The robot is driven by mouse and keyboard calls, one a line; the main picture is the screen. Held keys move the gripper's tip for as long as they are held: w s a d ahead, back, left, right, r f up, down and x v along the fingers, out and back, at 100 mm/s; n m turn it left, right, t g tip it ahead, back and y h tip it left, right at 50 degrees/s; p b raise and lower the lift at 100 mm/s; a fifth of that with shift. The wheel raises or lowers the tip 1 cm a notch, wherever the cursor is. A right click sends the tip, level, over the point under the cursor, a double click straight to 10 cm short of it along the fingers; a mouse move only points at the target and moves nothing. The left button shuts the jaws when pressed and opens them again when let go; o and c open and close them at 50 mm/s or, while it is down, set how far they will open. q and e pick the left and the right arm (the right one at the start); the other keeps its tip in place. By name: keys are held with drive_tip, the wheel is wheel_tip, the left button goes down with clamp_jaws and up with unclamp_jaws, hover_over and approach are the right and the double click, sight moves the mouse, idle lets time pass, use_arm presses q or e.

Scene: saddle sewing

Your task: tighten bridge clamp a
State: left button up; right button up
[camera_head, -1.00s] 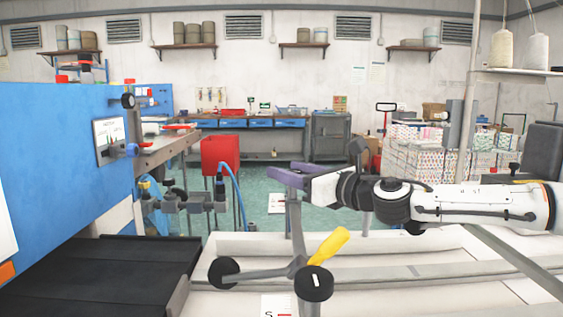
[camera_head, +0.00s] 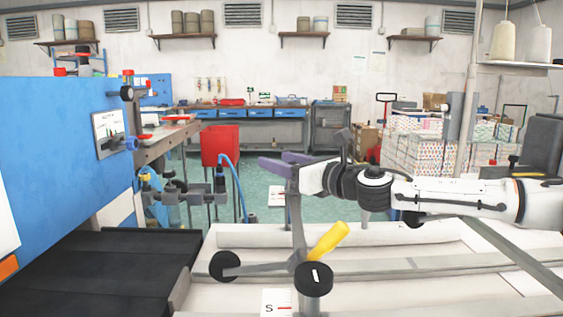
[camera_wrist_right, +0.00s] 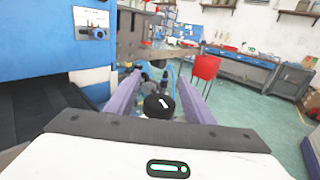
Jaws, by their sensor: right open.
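A clamp-like assembly stands at the front centre, with a yellow lever (camera_head: 327,241), a black knob with a white mark (camera_head: 314,278) and a second black knob (camera_head: 224,265) on a grey bar. I cannot tell whether this is bridge clamp a. A grey post (camera_head: 298,215) rises from it towards my right gripper (camera_head: 284,163), whose purple fingers point left. In the right wrist view a black knob with a white mark (camera_wrist_right: 159,105) shows between the open fingers of my right gripper (camera_wrist_right: 160,82). Contact cannot be told. My left gripper is out of view.
A blue panel (camera_head: 65,150) and a black conveyor-like surface (camera_head: 100,265) fill the left. A red box (camera_head: 220,145) with a blue hose stands behind. A pale bench surface (camera_head: 420,290) lies in front. Stacked patterned boxes (camera_head: 420,155) stand at back right.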

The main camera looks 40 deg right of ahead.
drive_tip(key=c, duration=1)
drive_tip(key=shift+c, duration=0.2)
drive_tip(key=shift+f+m+h, duration=0.1)
drive_tip(key=shift+m+h, duration=0.2)
drive_tip(key=shift+h, duration=0.2)
drive_tip(key=m+h, duration=0.1)
drive_tip(key=h+b, duration=0.1)
drive_tip(key=shift+d+m+h, duration=0.3)
drive_tip(key=shift+m+h, duration=0.1)
drive_tip(key=shift+s+d+m+g+h+b, duration=0.1)
drive_tip(key=shift+d+m+g+h+b, duration=0.2)
drive_tip(key=shift+m+h, duration=0.4)
drive_tip(key=shift+s+d+m+g+h+b, duration=0.1)
drive_tip(key=shift+m+g+h+b, duration=0.3)
drive_tip(key=shift+h, duration=0.55)
drive_tip(key=shift+d+m+g+h+b, duration=0.25)
drive_tip(key=shift+m+g+h, duration=0.15)
drive_tip(key=shift+m+h, duration=0.35)
drive_tip(key=shift+h, duration=0.4)
